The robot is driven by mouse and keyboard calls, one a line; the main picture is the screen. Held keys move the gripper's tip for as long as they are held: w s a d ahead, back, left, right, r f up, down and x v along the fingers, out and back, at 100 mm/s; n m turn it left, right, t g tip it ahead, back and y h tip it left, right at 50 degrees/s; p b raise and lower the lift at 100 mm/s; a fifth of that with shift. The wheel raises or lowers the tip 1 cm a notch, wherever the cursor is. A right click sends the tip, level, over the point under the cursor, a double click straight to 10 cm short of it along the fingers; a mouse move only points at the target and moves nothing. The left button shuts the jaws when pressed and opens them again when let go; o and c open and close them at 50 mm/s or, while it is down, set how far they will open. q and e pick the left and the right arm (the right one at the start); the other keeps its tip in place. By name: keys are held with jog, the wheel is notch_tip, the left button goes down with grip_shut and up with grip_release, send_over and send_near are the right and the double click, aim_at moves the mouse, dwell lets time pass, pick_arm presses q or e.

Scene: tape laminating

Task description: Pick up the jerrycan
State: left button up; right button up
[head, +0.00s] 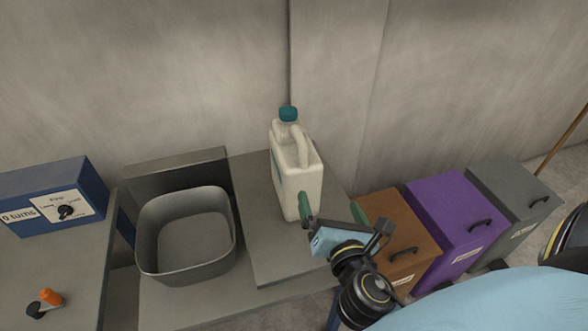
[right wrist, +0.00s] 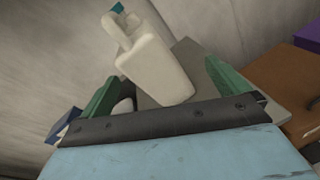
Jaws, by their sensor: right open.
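The jerrycan (head: 299,172) is white with a teal cap and a handle on its top. It stands upright on a grey raised surface (head: 262,232) against the wall. My right gripper (head: 331,210) is open, with green fingers, close in front of the jerrycan's lower right side. One finger overlaps the can's lower front corner in the head view; I cannot tell whether it touches. In the right wrist view the jerrycan (right wrist: 155,65) shows ahead, between the two green fingers (right wrist: 165,88). My left gripper is not in view.
A grey open basin (head: 180,262) stands left of the jerrycan. A blue box with a dial (head: 52,198) and an orange-and-black item (head: 45,301) sit far left. Brown (head: 404,237), purple (head: 455,217) and grey (head: 515,196) lidded bins stand at right. The wall is close behind.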

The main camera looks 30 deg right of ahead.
aim_at(306, 174)
jog(key=w+n, duration=0.2)
jog(key=w+r+n+t+y, duration=0.1)
jog(key=w+n, duration=0.1)
jog(key=w, duration=0.1)
jog(key=w+n+t+p, duration=0.1)
jog(key=w+n, duration=0.1)
jog(key=shift+w+a+r+y, duration=0.2)
jog(key=shift+w+y, duration=0.1)
jog(key=shift+w, duration=0.1)
jog(key=shift+f+x, duration=0.15)
jog(key=shift+x, duration=1.45)
jog(key=shift+f+x, duration=0.2)
jog(key=shift+x, duration=1.35)
jog(key=c, duration=1.9)
jog(key=shift+r, duration=0.2)
